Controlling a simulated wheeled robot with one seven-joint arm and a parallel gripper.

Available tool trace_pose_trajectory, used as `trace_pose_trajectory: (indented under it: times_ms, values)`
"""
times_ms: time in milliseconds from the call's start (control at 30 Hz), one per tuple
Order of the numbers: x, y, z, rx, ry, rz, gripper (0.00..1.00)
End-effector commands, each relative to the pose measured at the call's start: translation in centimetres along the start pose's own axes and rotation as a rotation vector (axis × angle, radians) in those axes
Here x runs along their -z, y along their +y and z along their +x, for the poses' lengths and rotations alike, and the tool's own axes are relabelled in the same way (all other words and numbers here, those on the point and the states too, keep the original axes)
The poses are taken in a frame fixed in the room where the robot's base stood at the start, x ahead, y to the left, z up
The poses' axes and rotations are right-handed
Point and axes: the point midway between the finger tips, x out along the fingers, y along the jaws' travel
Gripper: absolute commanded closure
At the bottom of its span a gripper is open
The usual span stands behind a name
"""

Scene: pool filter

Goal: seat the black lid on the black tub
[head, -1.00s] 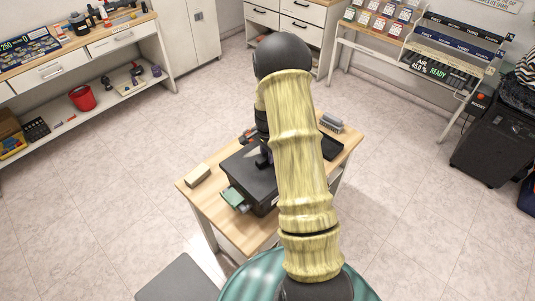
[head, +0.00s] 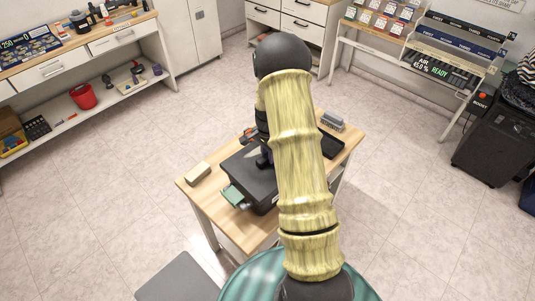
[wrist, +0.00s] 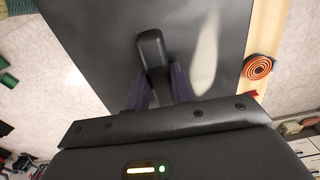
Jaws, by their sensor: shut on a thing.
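The black lid (head: 242,168) is a flat dark panel with an upright black handle (wrist: 152,48). My gripper (wrist: 158,86) is shut on the handle, its dark fingers on either side. The lid lies over the black tub (head: 263,208) on the wooden table, covering its top. In the head view my arm hides the right part of lid and tub. I cannot tell whether the lid touches the tub rim all round or sits slightly above it. The tub's inside is hidden.
A green piece (head: 233,195) sticks out at the tub's near left side. A tan block (head: 197,174) lies at the table's left edge. A black tray (head: 331,146) and a grey ridged item (head: 332,121) are at the right. An orange coil (wrist: 258,67) is beside the lid.

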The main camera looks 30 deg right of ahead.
Motion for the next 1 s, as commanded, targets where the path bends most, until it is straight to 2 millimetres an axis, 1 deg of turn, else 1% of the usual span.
trace_pose_trajectory:
  times_ms: [400,667,700,767,800,833,1000]
  values:
    - [0.09,0.0,0.5,0.001,0.001,0.002,1.0]
    - [-0.04,-0.07,0.5,0.001,0.001,-0.001,1.0]
    - [-0.05,-0.08,0.5,0.001,0.001,-0.001,0.75]
    - [-0.07,-0.09,0.5,0.001,0.001,-0.001,0.63]
    - [-0.08,-0.09,0.5,0.001,0.001,-0.002,0.55]
    - [-0.08,-0.1,0.5,0.001,0.001,-0.002,0.51]
    - [-0.09,-0.09,0.51,0.001,0.0,-0.002,0.51]
